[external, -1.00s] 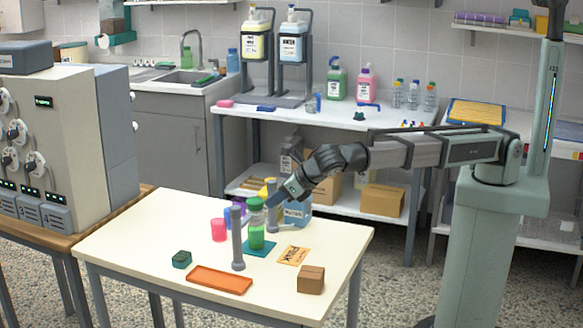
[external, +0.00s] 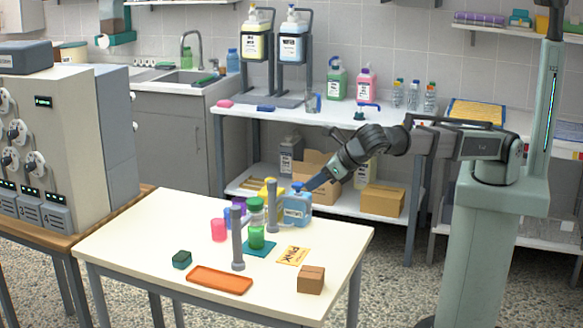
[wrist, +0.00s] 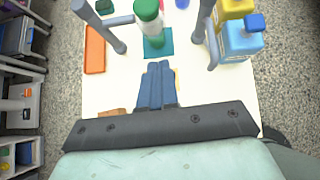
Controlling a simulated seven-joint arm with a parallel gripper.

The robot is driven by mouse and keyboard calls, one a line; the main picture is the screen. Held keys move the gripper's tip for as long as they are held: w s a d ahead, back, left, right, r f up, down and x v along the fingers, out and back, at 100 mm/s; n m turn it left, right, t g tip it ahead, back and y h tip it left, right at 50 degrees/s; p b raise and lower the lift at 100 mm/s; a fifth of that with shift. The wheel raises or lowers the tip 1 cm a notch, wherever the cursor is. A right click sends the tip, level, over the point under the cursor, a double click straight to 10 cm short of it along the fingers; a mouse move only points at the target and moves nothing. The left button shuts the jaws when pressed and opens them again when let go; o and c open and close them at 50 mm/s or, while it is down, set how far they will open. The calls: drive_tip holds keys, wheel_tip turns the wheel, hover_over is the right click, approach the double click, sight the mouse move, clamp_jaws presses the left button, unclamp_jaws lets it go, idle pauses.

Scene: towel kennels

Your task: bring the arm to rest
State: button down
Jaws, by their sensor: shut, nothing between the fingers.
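My gripper (external: 308,186) is shut and empty above the right back part of the white table. In the wrist view its two blue fingers (wrist: 157,68) lie side by side with nothing between them. A green bottle with a green lid (external: 257,226) stands upright on a teal mat (external: 261,249); it also shows in the wrist view (wrist: 148,18), ahead of the fingers and apart from them. A blue jug (external: 297,210) stands near the fingertips in the external view; in the wrist view it (wrist: 241,42) is to their right, apart.
Two grey posts (external: 237,240) (external: 272,208) stand by the green bottle. An orange tray (external: 219,280), a brown box (external: 311,280), a dark green block (external: 182,260), a printed card (external: 293,256) and a pink cup (external: 219,230) are on the table. A yellow jug (wrist: 233,9) is beside the blue one.

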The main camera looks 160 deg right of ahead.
drive_tip(key=shift+a, duration=0.1)
drive_tip(key=w+a+f+m+t+y, duration=0.1)
drive_tip(key=a+f+m+y, duration=0.55)
drive_tip(key=a+f, duration=1.6)
drive_tip(key=s+a+f+m+y, duration=0.1)
drive_tip(key=s+a+f+m, duration=0.35)
drive_tip(key=a, duration=0.35)
drive_tip(key=s+a+f+m+g+y, duration=0.1)
drive_tip(key=s+a+f+m, duration=0.2)
drive_tip(key=a+f, duration=0.4)
drive_tip(key=s+a+f+m+y, duration=0.1)
drive_tip(key=s+a+f+m, duration=0.35)
drive_tip(key=a, duration=0.45)
drive_tip(key=s+f+g, duration=0.3)
drive_tip(key=s+f, duration=0.7)
drive_tip(key=s, duration=0.4)
drive_tip(key=s+f+g, duration=0.4)
drive_tip(key=s+f, duration=0.7)
drive_tip(key=s, duration=0.4)
drive_tip(key=shift+s, duration=0.25)
